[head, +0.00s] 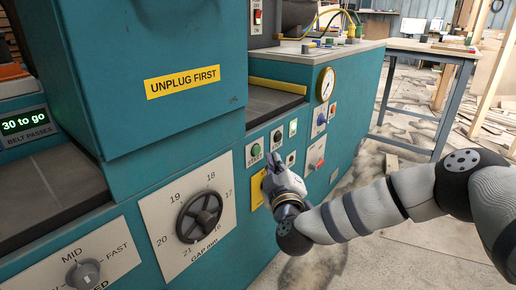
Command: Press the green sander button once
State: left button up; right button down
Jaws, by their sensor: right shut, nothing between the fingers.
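The green button (256,150) is a small round button on a pale plate on the teal sander's front panel. It is in plain view in the head view, just left of and above my right gripper. My right gripper (271,160) is shut and empty, with its fingertips close to the panel, to the lower right of the green button. It looks apart from the green button. I cannot tell whether the fingertips touch the panel. My left gripper is not in view.
A dark button (277,137) and other small controls sit around my right gripper. A black handwheel (199,216) is at lower left, and a speed knob (83,274) farther left. A gauge (326,84) is at upper right. A workbench (433,50) stands behind.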

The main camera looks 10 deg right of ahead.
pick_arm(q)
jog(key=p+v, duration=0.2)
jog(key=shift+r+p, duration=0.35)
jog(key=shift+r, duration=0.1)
pick_arm(e)
jog(key=s+d, duration=0.2)
jog(key=s, duration=0.1)
jog(key=shift+d, duration=0.15)
